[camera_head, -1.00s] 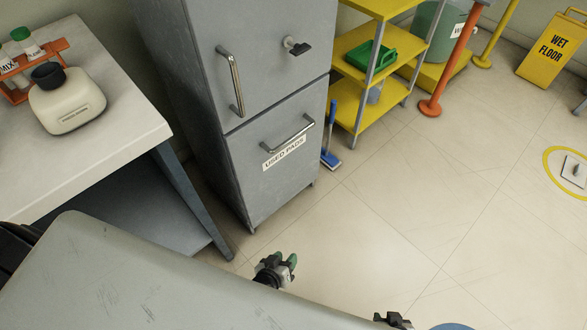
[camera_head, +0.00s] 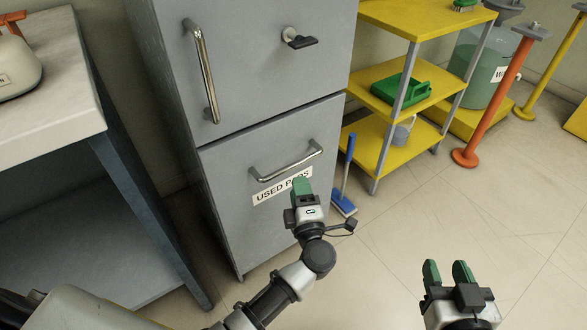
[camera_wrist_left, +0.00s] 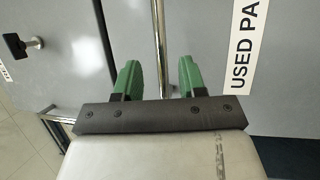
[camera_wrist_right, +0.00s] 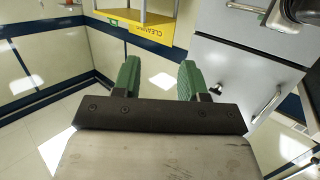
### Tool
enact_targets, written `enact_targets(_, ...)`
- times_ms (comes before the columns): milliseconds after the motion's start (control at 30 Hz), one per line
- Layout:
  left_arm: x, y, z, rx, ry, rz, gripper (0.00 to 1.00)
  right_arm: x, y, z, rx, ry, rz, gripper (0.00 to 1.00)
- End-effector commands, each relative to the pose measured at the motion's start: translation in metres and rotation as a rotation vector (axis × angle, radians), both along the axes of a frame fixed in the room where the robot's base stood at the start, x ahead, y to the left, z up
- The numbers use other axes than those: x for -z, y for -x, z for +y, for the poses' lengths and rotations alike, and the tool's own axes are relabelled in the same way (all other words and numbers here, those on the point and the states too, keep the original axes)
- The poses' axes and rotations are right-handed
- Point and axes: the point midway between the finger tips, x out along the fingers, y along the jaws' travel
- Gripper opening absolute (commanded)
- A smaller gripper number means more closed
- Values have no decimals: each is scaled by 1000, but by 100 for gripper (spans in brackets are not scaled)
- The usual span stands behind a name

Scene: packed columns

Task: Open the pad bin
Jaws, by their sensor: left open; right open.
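The pad bin (camera_head: 235,210) is the lower front of a grey cabinet, labelled "USED PADS", and looks shut. Its metal bar handle (camera_head: 287,165) runs across near its top edge. My left gripper (camera_head: 302,187) is open in front of the label, just below the handle's right part. In the left wrist view the handle (camera_wrist_left: 158,35) lies between the two green fingers; whether it is within their reach is unclear. My right gripper (camera_head: 447,268) is open and empty over the floor, well to the right of the bin.
The cabinet's upper door (camera_head: 255,70) has a long handle (camera_head: 203,75) and a dark latch (camera_head: 299,40). A table (camera_head: 50,80) stands left. A yellow shelf (camera_head: 400,70), a blue brush (camera_head: 344,205) and an orange post (camera_head: 490,100) stand right.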

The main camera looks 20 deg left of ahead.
Motion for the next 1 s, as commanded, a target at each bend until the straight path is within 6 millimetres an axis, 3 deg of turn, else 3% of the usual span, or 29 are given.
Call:
enact_targets(100,-3,-22,13,-2,-3,-2,41,-9,-4,3,-6,-23,-89,43)
enact_targets(333,-10,-52,29,0,-4,-1,41,-30,-6,8,-16,-65,-250,43)
enact_targets(767,-12,-62,35,0,-4,2,41,-40,-6,9,-20,-80,-312,43)
enact_targets(1000,-12,-62,35,0,-4,2,7,-39,-6,9,-20,-80,-311,43)
